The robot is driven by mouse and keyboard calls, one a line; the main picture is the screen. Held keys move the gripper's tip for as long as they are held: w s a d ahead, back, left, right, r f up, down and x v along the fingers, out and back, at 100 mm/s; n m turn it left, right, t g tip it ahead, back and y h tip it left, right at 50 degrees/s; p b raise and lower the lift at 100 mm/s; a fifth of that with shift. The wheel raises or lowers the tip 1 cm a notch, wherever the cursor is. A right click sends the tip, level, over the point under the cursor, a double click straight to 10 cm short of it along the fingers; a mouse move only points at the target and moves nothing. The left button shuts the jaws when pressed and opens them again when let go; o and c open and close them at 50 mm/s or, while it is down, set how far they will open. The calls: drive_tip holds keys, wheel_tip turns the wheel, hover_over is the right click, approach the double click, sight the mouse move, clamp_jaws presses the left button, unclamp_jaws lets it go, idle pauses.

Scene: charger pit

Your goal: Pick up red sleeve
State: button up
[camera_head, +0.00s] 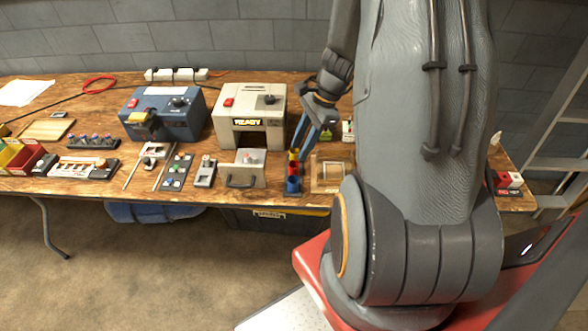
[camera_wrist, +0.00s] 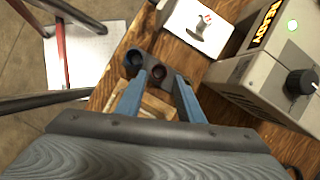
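The red sleeve (camera_head: 293,169) stands in a dark holder (camera_head: 292,193) near the table's front edge, between a blue sleeve (camera_head: 292,185) in front and a yellow piece (camera_head: 293,155) behind. In the wrist view the red sleeve (camera_wrist: 158,74) shows as a dark round opening between my fingertips, with the blue sleeve (camera_wrist: 134,58) beside it. My gripper (camera_head: 305,152) points down at the holder with its two blue fingers apart; it also shows in the wrist view (camera_wrist: 161,80). I cannot tell whether the fingers touch the sleeve.
A white block with a dark handle (camera_head: 243,170) stands left of the holder, and a wooden frame (camera_head: 328,187) lies to the right. The grey READY machine (camera_head: 250,115) is behind. A blue machine (camera_head: 163,112) stands farther left. My arm hides the right part of the table.

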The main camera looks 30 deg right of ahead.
drive_tip(key=shift+m, duration=0.3)
drive_tip(key=shift+d+p+x, duration=0.1)
drive_tip(key=shift+p+x, duration=0.4)
drive_tip(key=shift+x, duration=1.5)
drive_tip(key=shift+d+p+x, duration=0.15)
drive_tip(key=shift+p+x, duration=0.3)
drive_tip(key=shift+x, duration=1.6)
drive_tip(key=shift+f, duration=0.1)
drive_tip(key=c, duration=0.8)
